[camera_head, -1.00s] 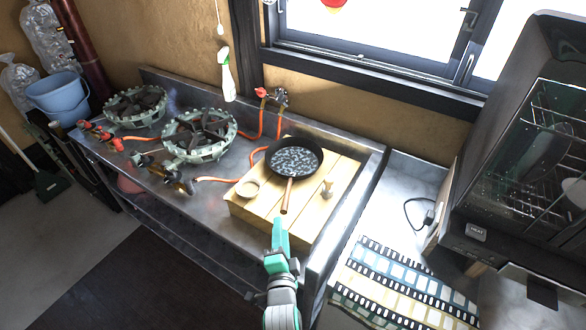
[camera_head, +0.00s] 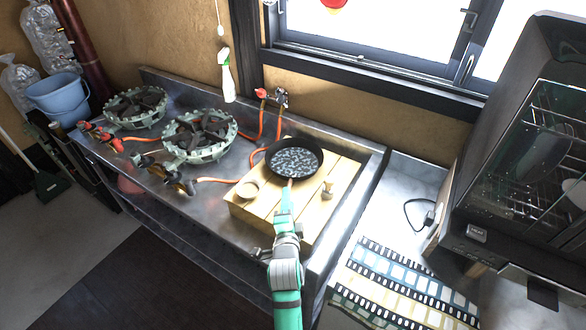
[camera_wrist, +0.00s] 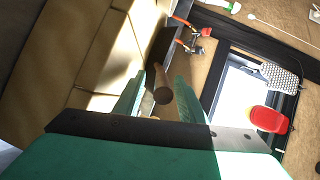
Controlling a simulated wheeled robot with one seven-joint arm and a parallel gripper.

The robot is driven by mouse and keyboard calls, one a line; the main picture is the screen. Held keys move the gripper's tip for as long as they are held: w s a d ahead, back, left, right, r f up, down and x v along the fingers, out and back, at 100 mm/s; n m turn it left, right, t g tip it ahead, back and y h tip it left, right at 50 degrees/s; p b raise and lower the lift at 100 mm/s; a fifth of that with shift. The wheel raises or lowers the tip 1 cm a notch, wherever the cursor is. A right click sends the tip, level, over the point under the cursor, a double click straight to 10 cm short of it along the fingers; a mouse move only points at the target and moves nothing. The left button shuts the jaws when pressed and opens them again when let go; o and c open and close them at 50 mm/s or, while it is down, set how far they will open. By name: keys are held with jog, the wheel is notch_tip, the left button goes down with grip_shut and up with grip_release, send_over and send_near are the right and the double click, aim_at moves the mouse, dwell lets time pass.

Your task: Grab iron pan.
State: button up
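The iron pan (camera_head: 293,160) is dark and round with a speckled inside, resting on a pale wooden board. Its wooden handle points toward me, and my gripper and arm hide most of it in the head view. My gripper (camera_head: 284,200) is at the handle's end. In the wrist view the handle (camera_wrist: 163,90) shows end-on between the two green fingers of my gripper (camera_wrist: 155,98). The fingers are apart, with gaps visible beside the handle. The pan's body is a dark shape behind the handle in the wrist view.
Two gas burners (camera_head: 199,135) stand to the left. A dark oven-like cabinet (camera_head: 520,170) stands at the right. A window (camera_head: 390,35) is behind.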

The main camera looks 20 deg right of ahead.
jog(key=shift+x, duration=1.55)
jog(key=shift+r, duration=0.1)
grip_shut()
jog(key=shift+r, duration=0.15)
